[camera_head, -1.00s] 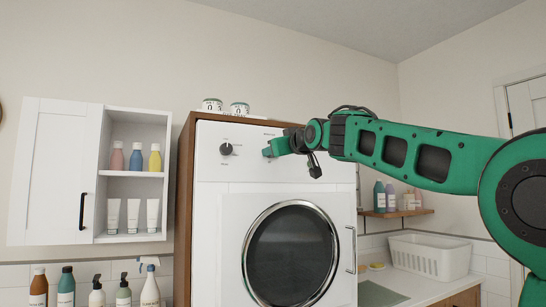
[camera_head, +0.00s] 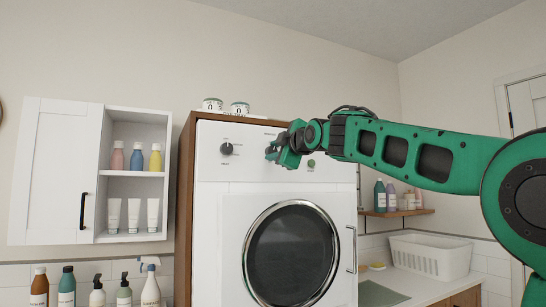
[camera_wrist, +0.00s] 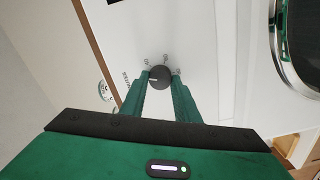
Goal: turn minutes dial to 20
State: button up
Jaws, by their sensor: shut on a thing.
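The minutes dial (camera_wrist: 159,77) is a dark round knob on the white front of the washing machine (camera_head: 213,224). In the wrist view a pale pointer line on it points left, and small printed marks surround it, too small to read surely. My gripper (camera_wrist: 160,80) has its two green fingers on either side of the knob, shut on it. In the head view my gripper (camera_head: 271,151) sits at the upper panel and mostly hides this dial.
A second dark dial (camera_head: 226,149) is left of my gripper. A round green button (camera_head: 311,163) is just right of it. The round door (camera_head: 291,255) is below. A white cabinet (camera_head: 54,172) hangs at the left, and a white basket (camera_head: 430,257) stands on the right counter.

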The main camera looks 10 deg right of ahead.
jog(key=shift+a+f+n, duration=0.1)
jog(key=shift+f+n, duration=0.1)
jog(key=shift+n, duration=0.85)
jog(key=shift+f+n, duration=0.15)
jog(key=shift+n, duration=0.9)
jog(key=o, duration=1)
jog(key=shift+o, duration=0.2)
jog(key=shift+r, duration=0.1)
jog(key=shift+s+r, duration=0.1)
jog(key=shift+s, duration=0.1)
jog(key=s+d, duration=0.2)
jog(key=s, duration=0.8)
